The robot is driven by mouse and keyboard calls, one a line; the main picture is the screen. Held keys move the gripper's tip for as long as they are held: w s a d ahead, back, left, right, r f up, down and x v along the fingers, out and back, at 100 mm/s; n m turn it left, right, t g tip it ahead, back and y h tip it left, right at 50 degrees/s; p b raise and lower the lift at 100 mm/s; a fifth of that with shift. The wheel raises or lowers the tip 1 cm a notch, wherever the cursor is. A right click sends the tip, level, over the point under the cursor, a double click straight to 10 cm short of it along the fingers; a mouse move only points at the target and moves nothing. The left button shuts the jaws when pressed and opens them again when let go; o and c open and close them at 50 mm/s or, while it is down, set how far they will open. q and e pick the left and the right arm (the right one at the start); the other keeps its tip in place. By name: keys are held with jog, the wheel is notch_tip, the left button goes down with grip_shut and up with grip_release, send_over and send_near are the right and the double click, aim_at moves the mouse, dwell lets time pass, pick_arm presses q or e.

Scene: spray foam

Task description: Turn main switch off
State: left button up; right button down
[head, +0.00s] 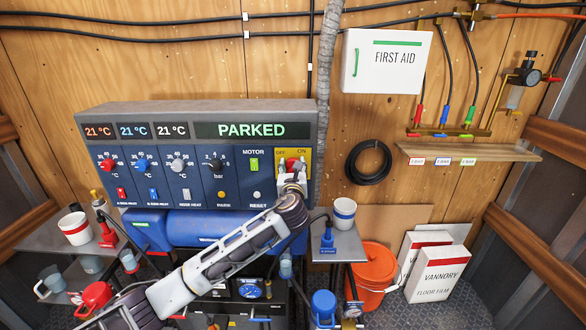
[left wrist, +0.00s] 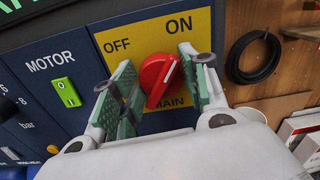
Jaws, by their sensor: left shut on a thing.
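The main switch (head: 292,163) is a red rotary knob on a yellow plate marked OFF, ON and MAIN, at the right end of the dark blue control panel (head: 232,187). It also shows in the left wrist view (left wrist: 156,78), where the white line on the knob leans up and right, toward ON. My left gripper (head: 291,176) is at the knob, with one finger on each side, and it is shut on it. In the left wrist view the left gripper (left wrist: 160,88) has its green-padded fingers flanking the knob. My right gripper is not in view.
The panel display (head: 252,130) reads PARKED. A green motor switch (head: 254,165) is left of the main switch. A thick grey hose (head: 325,80) runs down just right of the panel.

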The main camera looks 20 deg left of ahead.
pick_arm(q)
jog(key=n, duration=0.6)
jog(key=n+b, duration=0.1)
jog(key=n, duration=0.5)
jog(key=shift+a+f+n, duration=0.2)
jog(key=shift+n, duration=0.1)
jog(key=n+b, duration=0.1)
jog(key=n, duration=0.3)
jog(key=shift+s+n, duration=0.1)
jog(key=shift+n, duration=0.2)
jog(key=shift+o, duration=0.2)
jog(key=shift+f, duration=0.1)
jog(key=o, duration=0.9)
jog(key=shift+o, duration=0.2)
